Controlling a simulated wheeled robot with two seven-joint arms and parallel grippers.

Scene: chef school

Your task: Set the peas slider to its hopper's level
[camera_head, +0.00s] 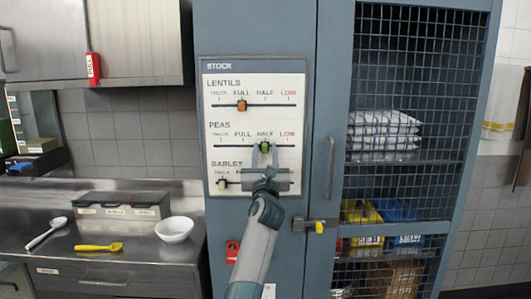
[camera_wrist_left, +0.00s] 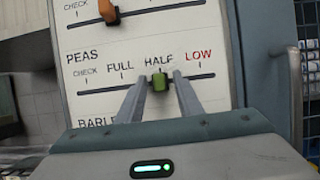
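The stock board (camera_head: 210,135) on the blue cabinet has rows for lentils, peas and barley. The green peas slider (camera_head: 265,147) stands under HALF on its track; it also shows in the left wrist view (camera_wrist_left: 160,82). My left gripper (camera_head: 265,150) is at the peas row, one finger on each side of the green knob. In the left wrist view its fingers (camera_wrist_left: 160,84) are apart, with small gaps beside the knob; contact cannot be made out. My right gripper is not in view.
The orange lentils slider (camera_head: 242,105) is at FULL, above the fingers. The pale barley slider (camera_head: 222,184) is near CHECK, left of my gripper. Dark-lidded bins (camera_head: 120,199) and a white bowl (camera_head: 174,229) stand on the counter. A cabinet handle (camera_head: 330,166) is right of the board.

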